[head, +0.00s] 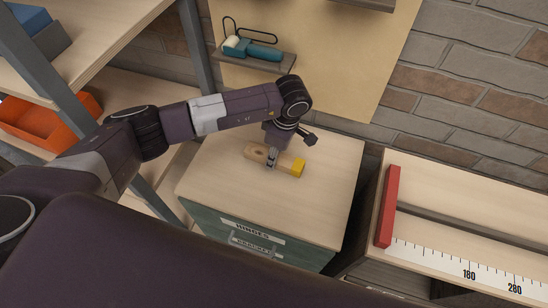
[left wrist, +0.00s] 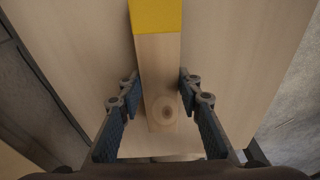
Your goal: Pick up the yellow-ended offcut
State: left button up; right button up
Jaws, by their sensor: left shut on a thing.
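The yellow-ended offcut (head: 286,161) is a short pale wood block with a yellow end and a round knot. In the head view it is at the top of the drawer cabinet (head: 325,205); whether it touches the surface is hard to tell. My left gripper (head: 271,163) comes down over its middle and is shut on it. In the left wrist view the offcut (left wrist: 160,70) lies between the two fingers of the left gripper (left wrist: 160,85), its yellow end pointing away and its knot nearer. My right gripper is not in view.
A small wall shelf (head: 255,60) with a teal tool (head: 258,50) hangs behind the cabinet. A shelving rack with an orange bin (head: 45,125) stands at left. At right is a bench with a red stop (head: 388,207) and a ruler (head: 460,270). The cabinet top around the offcut is clear.

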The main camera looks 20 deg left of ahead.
pick_arm(q)
jog(key=c, duration=0.4)
jog(key=shift+r, duration=0.1)
